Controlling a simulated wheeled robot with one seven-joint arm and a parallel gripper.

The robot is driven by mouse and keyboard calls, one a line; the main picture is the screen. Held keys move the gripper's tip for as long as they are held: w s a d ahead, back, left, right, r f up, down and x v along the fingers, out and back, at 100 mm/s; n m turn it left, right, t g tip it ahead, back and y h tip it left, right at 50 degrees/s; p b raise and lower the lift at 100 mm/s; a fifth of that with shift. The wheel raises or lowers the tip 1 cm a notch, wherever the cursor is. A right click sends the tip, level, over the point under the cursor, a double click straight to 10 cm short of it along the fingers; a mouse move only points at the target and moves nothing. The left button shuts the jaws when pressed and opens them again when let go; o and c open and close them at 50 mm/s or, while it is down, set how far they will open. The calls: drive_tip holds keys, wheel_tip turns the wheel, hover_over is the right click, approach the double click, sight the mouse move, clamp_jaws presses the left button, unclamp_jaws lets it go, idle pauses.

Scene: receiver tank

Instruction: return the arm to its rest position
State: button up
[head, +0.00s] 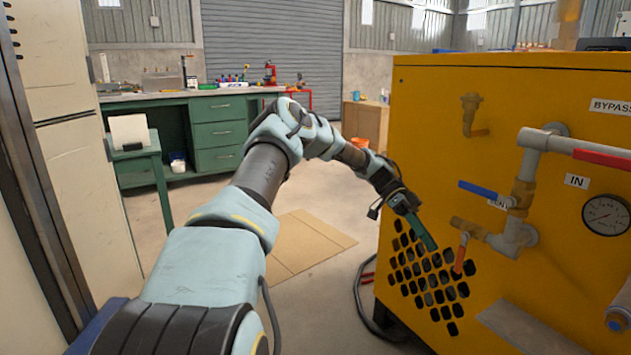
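My arm reaches forward from the bottom left of the head view, bent at the elbow, with its forearm angled down to the right. My gripper (428,240) is at its end, in front of the left side of the yellow tank cabinet (540,95). Its green fingers point down and right, beside a small brass valve with a red handle (462,252). A small gap seems to lie between the fingers and that handle. I cannot tell whether the fingers are apart or closed, and I see no object held.
The cabinet carries grey pipes, a blue-handled valve (486,192) and a gauge (605,215). A dark hose (360,300) lies by its base. A green workbench (219,130) is behind. Open floor with cardboard (305,243) lies between.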

drive_tip(key=s+a+r+n+t+y, duration=0.15)
drive_tip(key=s+a+n+t, duration=0.25)
drive_tip(key=a+n, duration=0.55)
drive_tip(key=s+a+r+n+t+y, duration=0.15)
drive_tip(key=s+a+n+t, duration=0.35)
drive_tip(key=a, duration=0.8)
drive_tip(key=s+a+r+n+t+y, duration=0.1)
drive_tip(key=s+a+n+t+y, duration=0.2)
drive_tip(key=a+n, duration=0.65)
wheel_tip(320, 180, up, 28)
drive_tip(key=a+m+h+p, duration=0.1)
drive_tip(key=a+p, duration=0.1)
drive_tip(key=p, duration=2.6)
drive_tip(key=shift+t, duration=0.4)
drive_tip(key=shift+s, duration=0.1)
